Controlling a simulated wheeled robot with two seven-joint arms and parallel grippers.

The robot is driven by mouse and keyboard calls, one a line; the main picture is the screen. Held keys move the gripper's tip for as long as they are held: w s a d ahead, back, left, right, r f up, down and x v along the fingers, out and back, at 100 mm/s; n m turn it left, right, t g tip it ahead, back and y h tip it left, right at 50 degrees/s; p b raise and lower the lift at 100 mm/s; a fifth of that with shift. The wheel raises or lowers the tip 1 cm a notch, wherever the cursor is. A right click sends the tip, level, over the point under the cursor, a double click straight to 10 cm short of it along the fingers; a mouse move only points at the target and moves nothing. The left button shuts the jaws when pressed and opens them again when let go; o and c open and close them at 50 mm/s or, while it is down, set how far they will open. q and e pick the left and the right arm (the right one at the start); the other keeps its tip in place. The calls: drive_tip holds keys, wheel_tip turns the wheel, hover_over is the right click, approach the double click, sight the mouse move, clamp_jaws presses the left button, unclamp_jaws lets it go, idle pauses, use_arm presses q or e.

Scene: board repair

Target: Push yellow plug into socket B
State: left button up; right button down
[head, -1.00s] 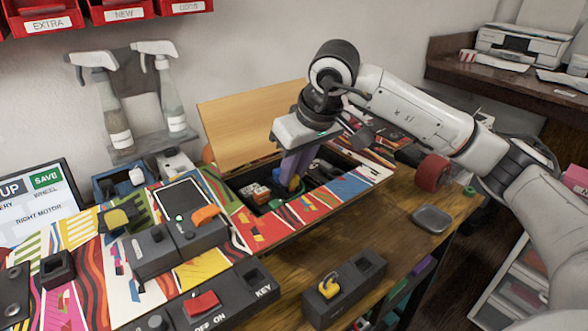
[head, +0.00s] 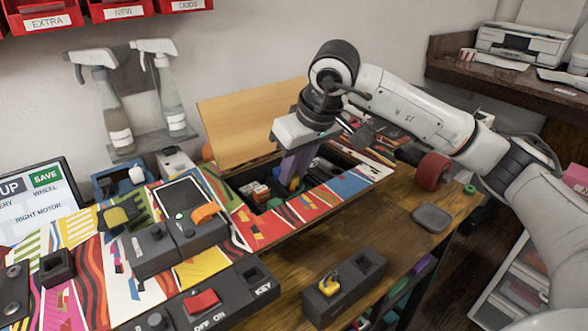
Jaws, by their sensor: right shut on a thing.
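My right gripper (head: 293,168) points down into the open compartment (head: 240,178) in the board, its fingers close together. It is shut on a small yellow piece (head: 294,184), which looks like the yellow plug, low between the fingertips. The fingers hide most of it. Small red-and-white, green and blue parts sit in the compartment around it. I cannot read a letter B or tell which socket lies under the plug, or whether the plug touches it. My left gripper is out of view.
The compartment's wooden lid (head: 250,122) stands raised behind it. A black block (head: 345,290) with a yellow piece stands at the front. A grey dish (head: 432,217) lies at the right. The patterned panel with switches (head: 180,240) fills the left. Bare wood shows between.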

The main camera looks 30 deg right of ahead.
drive_tip(key=shift+f, duration=0.2)
drive_tip(key=shift+f+b, duration=0.3)
idle(0.3)
drive_tip(key=c, duration=1.3)
unclamp_jaws()
drive_tip(key=shift+o, duration=0.2)
drive_tip(key=shift+r, duration=0.15)
drive_tip(key=shift+r+p, duration=0.25)
drive_tip(key=shift+p, duration=0.1)
drive_tip(key=shift+r+p, duration=0.5)
drive_tip(key=shift+r, duration=0.15)
drive_tip(key=shift+r+p, duration=0.45)
drive_tip(key=shift+r, duration=0.1)
